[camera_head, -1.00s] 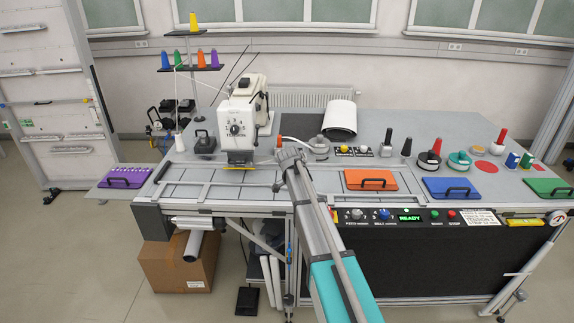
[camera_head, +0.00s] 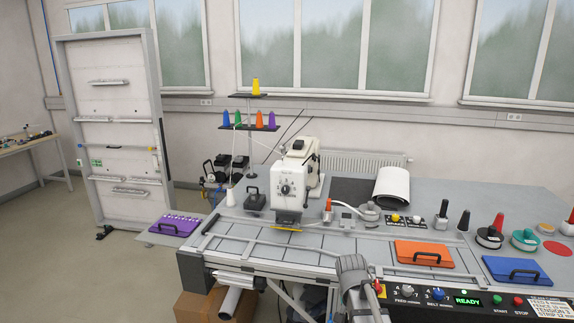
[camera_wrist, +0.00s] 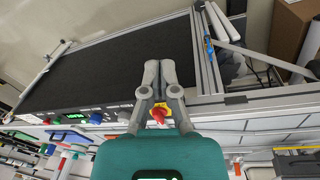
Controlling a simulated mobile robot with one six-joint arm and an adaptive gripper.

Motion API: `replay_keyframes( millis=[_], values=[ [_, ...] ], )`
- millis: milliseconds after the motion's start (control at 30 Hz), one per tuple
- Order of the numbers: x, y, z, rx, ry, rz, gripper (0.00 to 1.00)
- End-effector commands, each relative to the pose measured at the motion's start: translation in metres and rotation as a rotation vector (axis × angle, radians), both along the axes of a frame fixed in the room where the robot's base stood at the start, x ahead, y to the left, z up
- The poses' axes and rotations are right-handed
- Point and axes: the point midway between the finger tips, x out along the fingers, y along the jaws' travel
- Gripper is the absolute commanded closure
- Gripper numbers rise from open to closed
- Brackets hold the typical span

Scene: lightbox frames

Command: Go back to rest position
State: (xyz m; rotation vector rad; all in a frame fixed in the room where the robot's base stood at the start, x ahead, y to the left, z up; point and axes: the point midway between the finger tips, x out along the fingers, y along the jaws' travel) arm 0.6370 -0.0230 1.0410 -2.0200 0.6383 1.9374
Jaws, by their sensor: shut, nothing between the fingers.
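My gripper (camera_wrist: 163,72) shows in the wrist view with its two grey fingers together and nothing between them. In the head view a grey part of my arm (camera_head: 355,280) shows at the bottom, in front of the bench (camera_head: 300,240).
A red knob on yellow (camera_wrist: 158,113) appears beside my gripper. The white sewing machine (camera_head: 290,185), orange tray (camera_head: 423,247), blue tray (camera_head: 515,264) and purple tray (camera_head: 176,222) stand behind. Open floor (camera_head: 90,275) lies at the left.

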Motion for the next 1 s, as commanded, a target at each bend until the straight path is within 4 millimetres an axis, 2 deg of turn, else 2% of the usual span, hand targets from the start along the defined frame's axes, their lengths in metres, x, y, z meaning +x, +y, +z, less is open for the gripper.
replay_keyframes(
  millis=[33,200,400,567,1000],
  values=[
    [-0.022,0.003,-0.002,0.017,0.009,0.065,1.0],
    [-0.064,0.013,-0.006,0.069,0.032,0.286,1.0],
    [-0.093,0.021,-0.007,0.111,0.04,0.458,1.0],
    [-0.099,0.023,-0.008,0.12,0.042,0.507,1.0],
    [-0.099,0.023,-0.008,0.121,0.042,0.509,1.0]
  ],
)
